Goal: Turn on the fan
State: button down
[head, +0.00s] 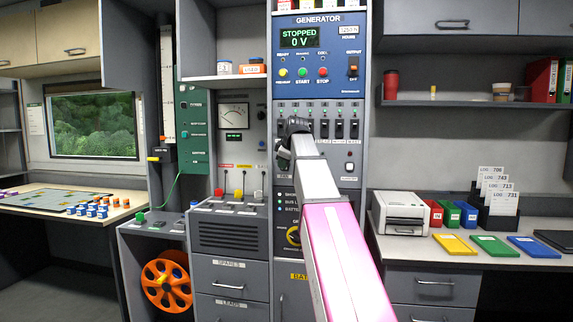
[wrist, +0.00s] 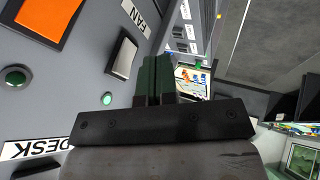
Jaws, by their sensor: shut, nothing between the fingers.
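In the wrist view a white rocker switch (wrist: 123,55) on the grey panel sits below a label reading FAN (wrist: 141,14). A round green lamp (wrist: 107,98) is near the switch's lower end. My gripper (wrist: 156,62) is shut and empty, its dark fingers just right of the white switch; I cannot tell whether they touch it. In the head view my gripper (head: 287,140) is in front of the left part of the switch row under the generator panel (head: 318,45) and hides that part. The small labels there are too small to read.
The wrist view also shows an orange switch (wrist: 46,20), another green lamp (wrist: 15,78) and a DESK label (wrist: 34,149). In the head view several dark switches (head: 339,130) continue to the right. A printer (head: 400,213) stands on the right counter.

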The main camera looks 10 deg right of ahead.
jog(key=s+a+v, duration=0.1)
jog(key=v, duration=0.9)
jog(key=shift+s+d+f, duration=0.15)
jog(key=shift+s+f, duration=0.2)
notch_tip(320, 180, down, 37)
jog(key=s+a+m+g, duration=0.2)
jog(key=m+g, duration=0.1)
jog(key=m, duration=0.3)
jog(key=s+a+f+m+g, duration=0.1)
jog(key=s+f+m, duration=0.1)
jog(key=s+f, duration=0.4)
jog(key=s+f+m+g+h, duration=0.1)
jog(key=s+f, duration=0.5)
jog(key=f, duration=0.6)
jog(key=s+a+f+m+g, duration=0.1)
jog(key=s+f+m, duration=0.2)
jog(key=s+f, duration=0.3)
notch_tip(320, 180, down, 4)
jog(key=shift+a+f+g+h, duration=0.1)
jog(key=shift+a+g+h, duration=0.2)
jog(key=shift+g+h, duration=0.1)
